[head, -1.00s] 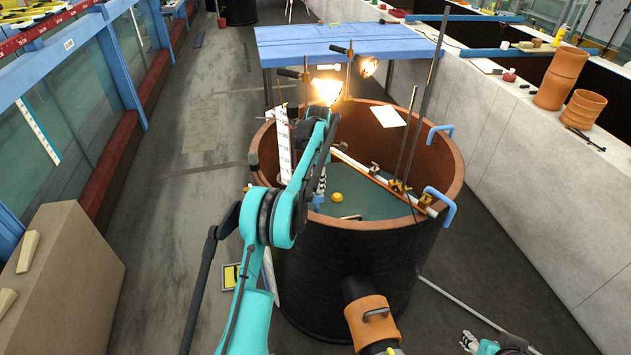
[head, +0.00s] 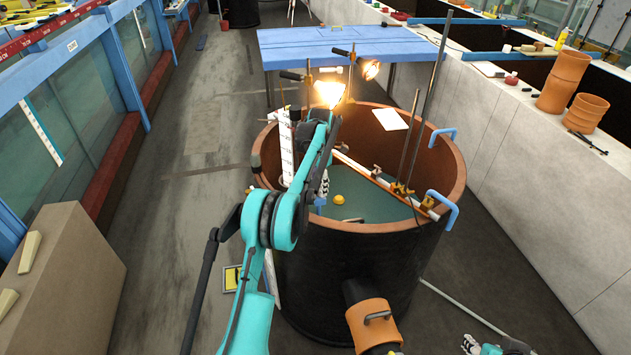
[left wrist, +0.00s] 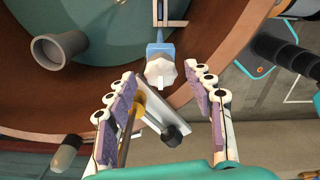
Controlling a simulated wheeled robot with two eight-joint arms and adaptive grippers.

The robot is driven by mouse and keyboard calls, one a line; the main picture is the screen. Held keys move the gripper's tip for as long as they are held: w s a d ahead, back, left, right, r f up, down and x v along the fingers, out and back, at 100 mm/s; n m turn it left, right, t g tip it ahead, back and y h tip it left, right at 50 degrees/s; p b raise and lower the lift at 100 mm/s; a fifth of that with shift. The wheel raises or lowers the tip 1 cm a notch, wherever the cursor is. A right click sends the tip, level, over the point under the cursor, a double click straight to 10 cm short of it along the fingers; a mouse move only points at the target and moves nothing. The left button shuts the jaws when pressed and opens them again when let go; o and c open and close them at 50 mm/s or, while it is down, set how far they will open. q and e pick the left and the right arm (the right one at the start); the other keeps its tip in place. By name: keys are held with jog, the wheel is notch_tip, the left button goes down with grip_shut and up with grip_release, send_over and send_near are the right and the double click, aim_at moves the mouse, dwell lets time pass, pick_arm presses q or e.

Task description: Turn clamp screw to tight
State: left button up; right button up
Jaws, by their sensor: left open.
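In the left wrist view a pale lobed clamp knob (left wrist: 160,73) sits at the end of a blue clamp body (left wrist: 160,49), by the tank's brown rim (left wrist: 230,50). My left gripper (left wrist: 164,82) is open, its two padded fingers on either side of the knob with gaps showing; I cannot tell its depth relative to the knob. My right gripper (head: 484,346) is at the bottom edge, partly cut off, away from the tank.
A metal bar with a dark knob (left wrist: 172,137) lies between the left fingers, nearer the palm. A grey pipe end (left wrist: 60,49) is inside the tank. Lit lamps (head: 329,92) and upright rods stand over the tank. A blue table (head: 345,42) is behind.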

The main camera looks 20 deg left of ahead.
aim_at(318, 187)
pick_arm(q)
notch_tip(318, 187, up, 12)
jog(key=shift+a, duration=0.2)
jog(key=shift+r, duration=0.1)
dwell(0.3)
dwell(0.4)
